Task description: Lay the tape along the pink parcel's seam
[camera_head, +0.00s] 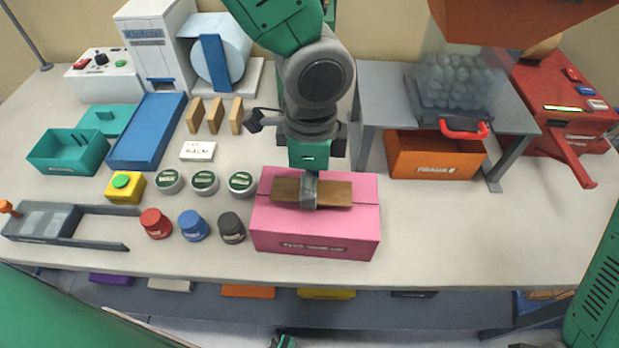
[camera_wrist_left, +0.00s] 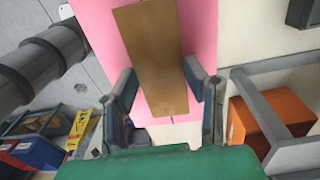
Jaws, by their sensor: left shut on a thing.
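The pink parcel (camera_head: 350,222) is a box on the front middle of the table, with a label on its front side. It fills the top of the left wrist view (camera_wrist_left: 204,28). The brown tape strip (camera_head: 335,192) runs left to right over the parcel's top, roughly centred; in the left wrist view (camera_wrist_left: 150,55) a short dark seam line shows at its near end. My left gripper (camera_head: 309,196) points down over the parcel, its fingers at the strip's two long edges, shut on it. I cannot tell whether the strip touches the parcel. My right gripper is out of view.
Red, blue and black pots (camera_head: 192,226) and round green-lidded tins (camera_head: 204,182) stand left of the parcel. Wooden blocks (camera_head: 214,116) are behind. An orange bin (camera_head: 401,160) sits under the grey stand (camera_head: 384,88) at right. The front right table is clear.

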